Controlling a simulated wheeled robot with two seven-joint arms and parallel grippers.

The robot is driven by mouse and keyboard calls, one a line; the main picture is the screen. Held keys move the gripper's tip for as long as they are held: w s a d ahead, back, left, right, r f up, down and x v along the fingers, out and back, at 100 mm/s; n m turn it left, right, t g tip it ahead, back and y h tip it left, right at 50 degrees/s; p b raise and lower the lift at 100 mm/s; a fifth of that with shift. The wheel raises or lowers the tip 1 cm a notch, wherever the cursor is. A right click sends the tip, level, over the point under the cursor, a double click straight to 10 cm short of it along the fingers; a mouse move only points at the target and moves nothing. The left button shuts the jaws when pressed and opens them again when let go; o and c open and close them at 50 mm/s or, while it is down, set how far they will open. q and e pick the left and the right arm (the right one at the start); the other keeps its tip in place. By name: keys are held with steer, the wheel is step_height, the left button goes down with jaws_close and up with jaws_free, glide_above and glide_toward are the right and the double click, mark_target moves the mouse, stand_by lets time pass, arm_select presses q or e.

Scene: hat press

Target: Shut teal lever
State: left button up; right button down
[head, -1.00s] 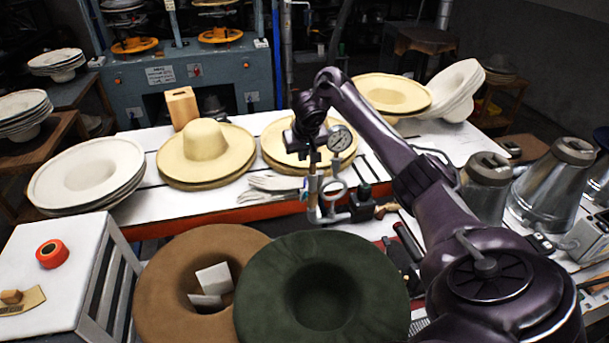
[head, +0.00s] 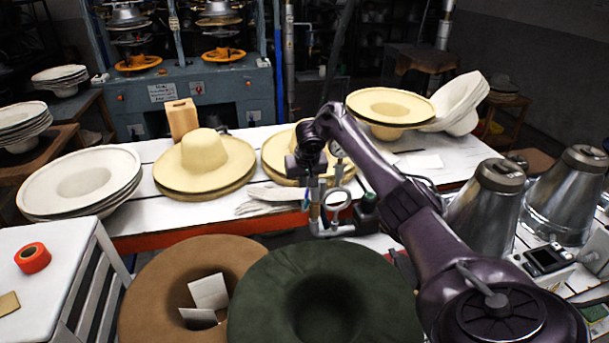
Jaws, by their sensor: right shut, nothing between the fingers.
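My right gripper (head: 312,178) hangs at the end of my purple arm, pointing down, shut and empty. It is in front of a pipe assembly with a round pressure gauge (head: 337,151), which my arm partly covers. The pipework (head: 322,226) below has a ring-shaped part (head: 337,199) and a small dark green-teal part (head: 368,199) at its right. I cannot tell for sure which part is the teal lever, or its position, as the gripper and arm hide some of the assembly. No contact is visible. My left gripper is out of view.
A brown hat (head: 155,290) and a dark green hat (head: 265,290) lie in front, below the pipework. Pale hats (head: 205,165) and white gloves (head: 275,197) lie on the white table behind. Metal cones (head: 487,205) stand at the right. A white stand (head: 50,255) is at the left.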

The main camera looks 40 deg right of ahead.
mark_target(306, 205)
steer(key=shift+s+a+f+p, duration=0.35)
steer(key=shift+s+f, duration=0.1)
steer(key=shift+s, duration=0.25)
steer(key=shift+s+a+f+p, duration=0.3)
steer(key=shift+s+a+f, duration=0.1)
steer(key=shift+s, duration=0.3)
